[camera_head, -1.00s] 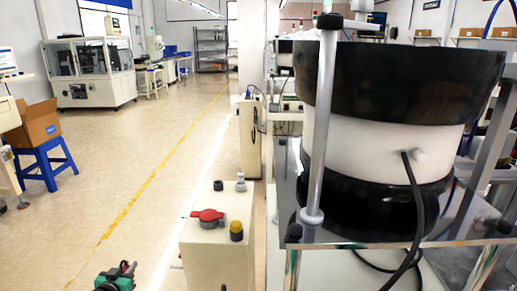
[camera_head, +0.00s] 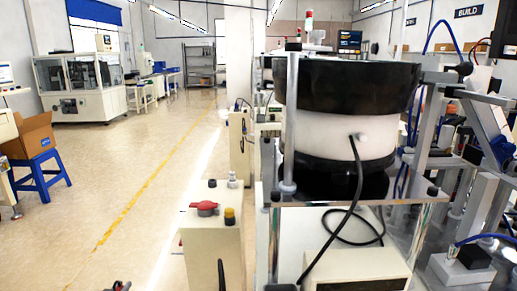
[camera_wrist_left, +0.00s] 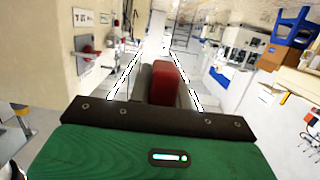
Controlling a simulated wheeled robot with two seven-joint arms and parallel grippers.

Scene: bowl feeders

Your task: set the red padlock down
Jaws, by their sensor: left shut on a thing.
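The red padlock (camera_wrist_left: 168,82) is in my left gripper, seen in the left wrist view just beyond the dark front edge of the green gripper body. A grey part shows beside its red body; I cannot tell whether it is part of the padlock. In the head view only a small dark and red bit of my left gripper (camera_head: 121,286) shows at the bottom edge, left of the control box. It is clear of the box top. My right gripper is not in view.
A cream control box (camera_head: 211,245) carries a red switch (camera_head: 205,208), a yellow knob (camera_head: 229,216) and a black button. A bowl feeder (camera_head: 345,130) stands right of it. Open floor (camera_head: 120,215) with a yellow line lies to the left.

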